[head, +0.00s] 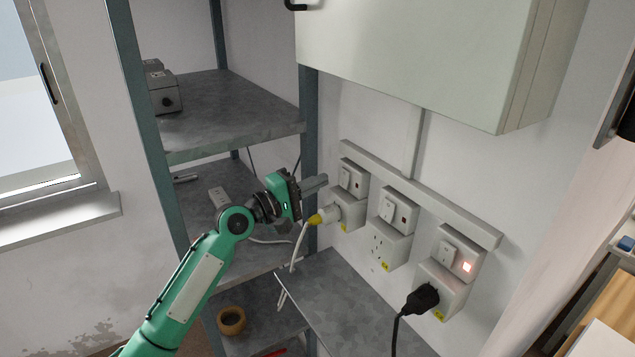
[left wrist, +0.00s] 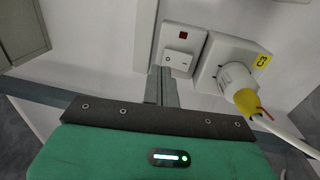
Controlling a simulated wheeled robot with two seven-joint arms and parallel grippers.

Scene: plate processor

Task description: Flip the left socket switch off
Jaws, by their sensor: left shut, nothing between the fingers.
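The left socket switch (head: 346,178) is a white rocker on a wall plate, with a dark red indicator (head: 359,183) that looks unlit. In the left wrist view the rocker (left wrist: 178,60) sits under its indicator (left wrist: 182,35). A white plug (head: 330,214) with a yellow end is in the socket below; it also shows in the left wrist view (left wrist: 238,83). My left gripper (head: 323,182) is shut and empty, its tips close to the rocker's edge. I cannot tell whether they touch it. My right gripper is out of view.
A middle socket (head: 390,243) is empty. The right socket holds a black plug (head: 422,298) and its indicator (head: 466,267) glows. A wall cabinet (head: 420,55) hangs above. A metal shelf (head: 235,110) stands at left, and a grey tabletop (head: 350,310) lies below the sockets.

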